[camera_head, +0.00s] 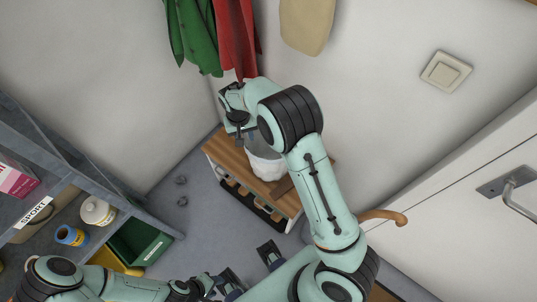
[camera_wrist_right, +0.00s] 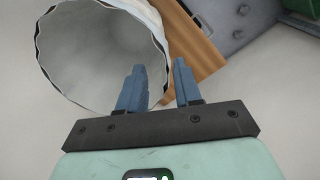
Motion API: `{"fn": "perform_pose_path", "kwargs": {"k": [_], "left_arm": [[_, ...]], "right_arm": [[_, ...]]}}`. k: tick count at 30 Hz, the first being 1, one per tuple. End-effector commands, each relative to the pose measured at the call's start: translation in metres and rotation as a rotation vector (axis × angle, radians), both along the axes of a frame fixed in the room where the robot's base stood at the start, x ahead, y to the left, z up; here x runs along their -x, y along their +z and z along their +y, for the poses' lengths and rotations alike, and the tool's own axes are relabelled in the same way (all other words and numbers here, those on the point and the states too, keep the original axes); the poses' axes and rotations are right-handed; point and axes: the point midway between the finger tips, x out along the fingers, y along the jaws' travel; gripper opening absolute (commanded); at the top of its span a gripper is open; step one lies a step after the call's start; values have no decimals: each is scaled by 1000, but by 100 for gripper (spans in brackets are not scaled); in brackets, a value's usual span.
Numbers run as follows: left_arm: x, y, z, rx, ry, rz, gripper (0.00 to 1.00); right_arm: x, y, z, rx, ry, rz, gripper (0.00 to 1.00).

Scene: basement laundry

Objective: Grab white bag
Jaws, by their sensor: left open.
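The white bag (camera_head: 265,168) stands on the wooden-topped bench in the corner, partly hidden by my right arm in the head view. In the right wrist view the bag (camera_wrist_right: 85,50) shows its wide open mouth, pale inside and dark-edged rim. My right gripper (camera_head: 238,130) is over the bag's top. In the wrist view its two blue fingers (camera_wrist_right: 160,80) are apart, one over the bag's opening and the other outside the rim. Whether they touch the bag wall is unclear. My left gripper (camera_head: 250,270) is open and empty, low in the head view, away from the bag.
The wooden bench (camera_head: 228,160) has shoes beneath it. Green and red garments (camera_head: 200,40) and a beige one (camera_head: 306,22) hang above. A shelf (camera_head: 70,195) with bottles stands left, with a green crate (camera_head: 140,243) below. A white door (camera_head: 480,220) is right.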

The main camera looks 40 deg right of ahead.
Motion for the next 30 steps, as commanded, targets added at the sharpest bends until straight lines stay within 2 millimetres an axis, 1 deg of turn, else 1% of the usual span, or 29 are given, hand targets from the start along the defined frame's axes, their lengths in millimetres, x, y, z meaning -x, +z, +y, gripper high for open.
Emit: {"fn": "perform_pose_path", "kwargs": {"k": [1, 3, 6, 13, 18, 21, 24, 30], "left_arm": [[1, -1, 0, 0, 1, 1, 43], [1, -2, 0, 0, 0, 2, 43], [1, -3, 0, 0, 0, 2, 43], [1, -3, 0, 0, 1, 1, 43], [1, -3, 0, 0, 0, 1, 43], [1, -3, 0, 0, 0, 1, 43], [1, -3, 0, 0, 0, 1, 43], [1, -3, 0, 0, 0, 1, 43]], "right_arm": [[1, -13, -1, 1, 0, 6, 34], [2, -26, -1, 0, -1, 5, 34], [1, -39, -2, 0, 0, 3, 34], [2, -56, -3, 0, 1, 3, 34], [2, -82, -2, 0, 0, 3, 34], [1, -94, -3, -1, 0, 2, 34], [1, -100, -3, -1, 0, 0, 34], [1, -100, -3, -1, 0, 0, 34]]}}
